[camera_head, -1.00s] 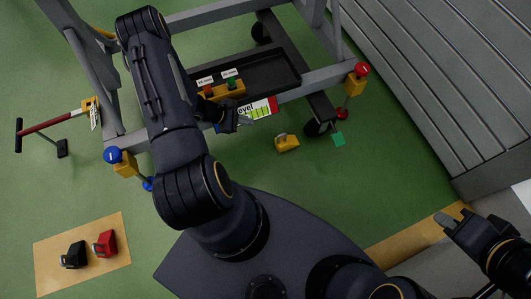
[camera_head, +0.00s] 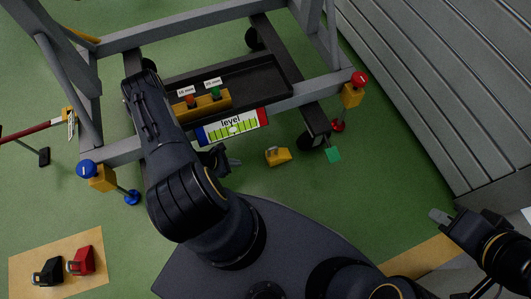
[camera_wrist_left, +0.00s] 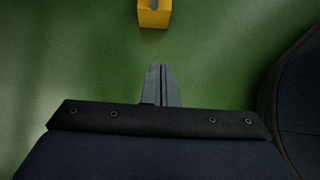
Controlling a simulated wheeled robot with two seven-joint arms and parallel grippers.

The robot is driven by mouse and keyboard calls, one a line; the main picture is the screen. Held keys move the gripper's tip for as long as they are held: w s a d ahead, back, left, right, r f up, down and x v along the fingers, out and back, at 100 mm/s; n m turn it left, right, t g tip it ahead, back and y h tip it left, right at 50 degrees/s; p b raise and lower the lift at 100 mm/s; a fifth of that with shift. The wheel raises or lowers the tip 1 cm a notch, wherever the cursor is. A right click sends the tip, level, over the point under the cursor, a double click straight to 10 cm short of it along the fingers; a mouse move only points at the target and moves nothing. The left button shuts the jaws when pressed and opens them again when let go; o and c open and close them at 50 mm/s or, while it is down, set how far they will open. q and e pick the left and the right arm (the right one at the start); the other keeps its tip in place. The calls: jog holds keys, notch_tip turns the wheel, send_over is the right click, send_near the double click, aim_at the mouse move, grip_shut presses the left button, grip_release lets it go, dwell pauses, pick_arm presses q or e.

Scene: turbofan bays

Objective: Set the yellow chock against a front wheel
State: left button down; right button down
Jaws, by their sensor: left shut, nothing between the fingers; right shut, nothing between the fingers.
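The yellow chock (camera_head: 278,157) lies on the green floor, with a grey part on top. It is left of the cart's right front wheel (camera_head: 309,140), with a gap between them. My left gripper (camera_head: 236,162) is shut and empty, left of the chock and apart from it. In the left wrist view, the shut fingers (camera_wrist_left: 161,68) point toward the chock (camera_wrist_left: 154,17), which the top edge cuts off. My right gripper (camera_head: 438,215) is shut and empty at the right. The left front wheel is hidden behind my left arm.
The grey cart (camera_head: 290,98) carries a level sign (camera_head: 231,127) and a black tray (camera_head: 262,78). Grey steps (camera_head: 432,85) stand at right.

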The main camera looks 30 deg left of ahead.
aim_at(278, 155)
pick_arm(q)
jog(key=b+x, duration=0.4)
jog(key=x, duration=0.7)
jog(key=shift+a+f+b, duration=0.15)
jog(key=shift+b, duration=0.2)
jog(key=shift+w+d+r+b, duration=0.3)
jog(key=shift+w+d, duration=0.5)
jog(key=shift+w, duration=0.2)
jog(key=shift+w+d, duration=0.4)
jog(key=shift+w, duration=0.05)
jog(key=shift+r, duration=0.1)
jog(key=w+d, duration=0.4)
jog(key=w, duration=0.1)
jog(key=shift+d+p, duration=0.15)
jog(key=shift+p, duration=0.15)
